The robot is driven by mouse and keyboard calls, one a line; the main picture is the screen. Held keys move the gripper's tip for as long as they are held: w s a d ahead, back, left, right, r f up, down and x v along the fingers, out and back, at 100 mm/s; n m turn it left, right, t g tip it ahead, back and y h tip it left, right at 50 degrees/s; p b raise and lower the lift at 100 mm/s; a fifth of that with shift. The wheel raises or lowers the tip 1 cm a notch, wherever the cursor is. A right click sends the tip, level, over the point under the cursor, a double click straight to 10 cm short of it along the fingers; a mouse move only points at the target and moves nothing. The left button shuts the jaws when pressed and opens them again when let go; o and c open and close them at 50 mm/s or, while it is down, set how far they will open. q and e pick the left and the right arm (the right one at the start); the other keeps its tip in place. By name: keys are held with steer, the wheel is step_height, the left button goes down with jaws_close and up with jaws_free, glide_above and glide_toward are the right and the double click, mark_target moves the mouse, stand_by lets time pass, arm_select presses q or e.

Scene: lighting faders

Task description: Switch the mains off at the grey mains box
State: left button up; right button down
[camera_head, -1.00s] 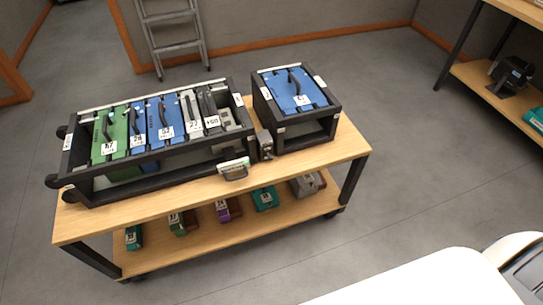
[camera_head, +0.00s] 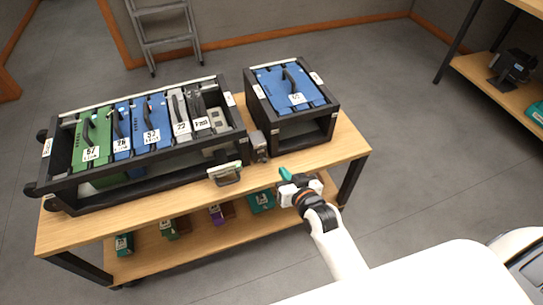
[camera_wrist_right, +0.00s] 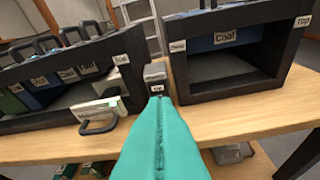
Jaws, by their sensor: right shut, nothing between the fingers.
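The grey mains box (camera_head: 258,141) is a small upright box on the wooden cart top, between the two black racks. In the right wrist view it (camera_wrist_right: 155,73) stands just beyond my fingertips, with a small white label low on its front; its switch position is too small to tell. My right gripper (camera_head: 286,174) has teal fingers and is shut and empty. It is in front of the mains box and a little to its right in the head view. In the right wrist view the closed fingers (camera_wrist_right: 159,108) point at the box, apparently apart from it. My left gripper is not in view.
The long black rack (camera_head: 130,181) holds green, blue and grey modules at left. A smaller black rack (camera_head: 300,122) with a blue module stands at right. A handled device (camera_head: 225,173) sits at the cart's front edge. The lower shelf (camera_head: 185,250) holds several small units.

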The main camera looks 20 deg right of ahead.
steer(key=shift+w+d+r+t, duration=0.1)
steer(key=shift+w+r+t, duration=0.05)
steer(key=shift+r, duration=0.45)
steer(key=shift+w+d+r+t, duration=0.1)
steer(key=shift+r+t, duration=0.05)
steer(key=shift+r, duration=0.4)
glide_above(263, 158)
steer(key=s+d, duration=0.2)
step_height(263, 158, down, 3)
steer(key=shift+s+a+f+b, duration=0.15)
steer(key=shift+f, duration=0.5)
steer(key=shift+s+a+f+b, duration=0.1)
steer(key=shift+s+a+f, duration=0.1)
steer(key=shift+f, duration=0.5)
steer(key=shift+s+a+f+b, duration=0.1)
steer(key=shift+a+f+b, duration=0.05)
steer(key=shift+f, duration=0.5)
